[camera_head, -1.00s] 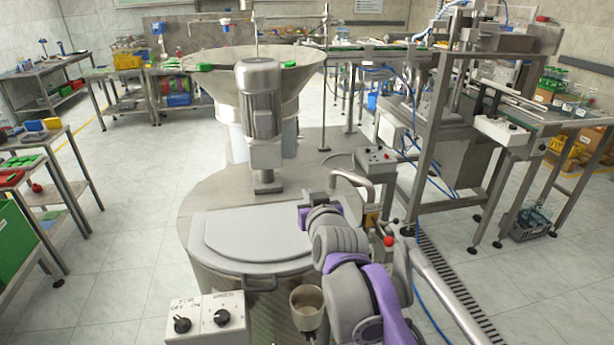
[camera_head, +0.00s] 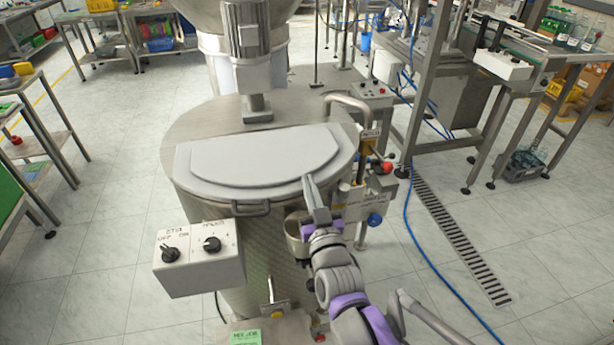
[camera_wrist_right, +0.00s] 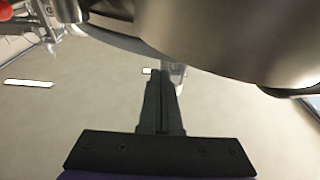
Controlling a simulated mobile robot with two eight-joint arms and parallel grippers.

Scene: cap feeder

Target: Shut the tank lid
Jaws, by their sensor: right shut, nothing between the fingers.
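The tank lid (camera_head: 255,160) is a pale grey half-round panel. It lies flat on top of the steel tank (camera_head: 265,255), and I see no gap under it. A bar handle (camera_head: 250,209) sticks out at its front edge. My right gripper (camera_head: 308,182) is shut and empty, with its fingertips by the lid's front right edge; I cannot tell whether they touch it. In the right wrist view the shut fingers (camera_wrist_right: 165,80) point toward the tank's curved metal wall (camera_wrist_right: 215,40). My left gripper is not in view.
A switch box (camera_head: 198,257) with two black knobs stands at the front left of the tank. A metal cup (camera_head: 298,235) sits beside my right gripper. A motor (camera_head: 247,60) stands behind the lid. A bent pipe (camera_head: 350,103) and a red knob (camera_head: 386,168) are at the right.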

